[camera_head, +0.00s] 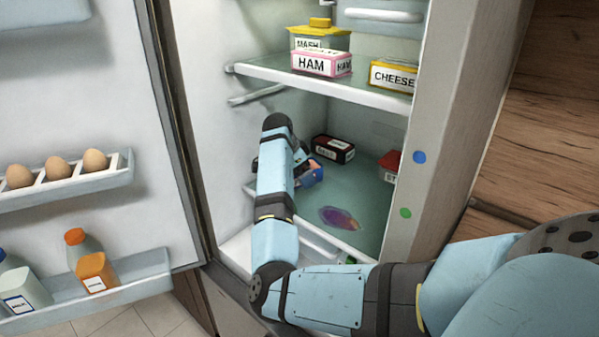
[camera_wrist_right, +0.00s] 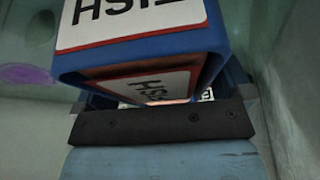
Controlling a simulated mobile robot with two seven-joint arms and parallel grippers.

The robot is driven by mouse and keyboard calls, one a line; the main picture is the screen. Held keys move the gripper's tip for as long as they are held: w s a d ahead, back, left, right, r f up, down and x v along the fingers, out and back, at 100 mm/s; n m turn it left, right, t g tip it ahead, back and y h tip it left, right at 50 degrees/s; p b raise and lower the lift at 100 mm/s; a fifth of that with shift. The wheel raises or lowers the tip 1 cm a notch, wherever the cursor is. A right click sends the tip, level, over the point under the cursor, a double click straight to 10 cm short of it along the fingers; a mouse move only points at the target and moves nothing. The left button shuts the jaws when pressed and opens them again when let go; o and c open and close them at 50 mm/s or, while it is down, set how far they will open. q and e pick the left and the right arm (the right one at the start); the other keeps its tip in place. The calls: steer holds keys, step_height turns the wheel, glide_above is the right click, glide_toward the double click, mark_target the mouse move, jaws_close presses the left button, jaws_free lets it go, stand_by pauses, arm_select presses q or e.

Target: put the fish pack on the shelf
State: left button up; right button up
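The fish pack (camera_head: 314,174) is blue with a white, red-edged label. In the right wrist view the pack (camera_wrist_right: 150,50) is large and close, its FISH lettering inverted. My right arm reaches into the fridge, and my right gripper (camera_head: 301,168) is at the pack, mostly hidden behind the wrist. The pack looks held and tilted, over the left part of the lower glass shelf (camera_head: 375,215). The fingertips are not clear, and I cannot tell if the pack touches the shelf. My left gripper is not in view.
A dark pack (camera_head: 333,149) and a red pack (camera_head: 391,166) stand on the lower shelf. A purple patch (camera_head: 339,217) marks its front. The upper shelf (camera_head: 300,78) holds ham (camera_head: 321,63), mash (camera_head: 318,38) and cheese (camera_head: 393,76). The open door (camera_head: 110,120) is left.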

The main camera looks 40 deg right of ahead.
steer(key=shift+r, duration=0.1)
steer(key=v, duration=0.7)
steer(key=shift+r, duration=0.3)
steer(key=shift+a, duration=0.1)
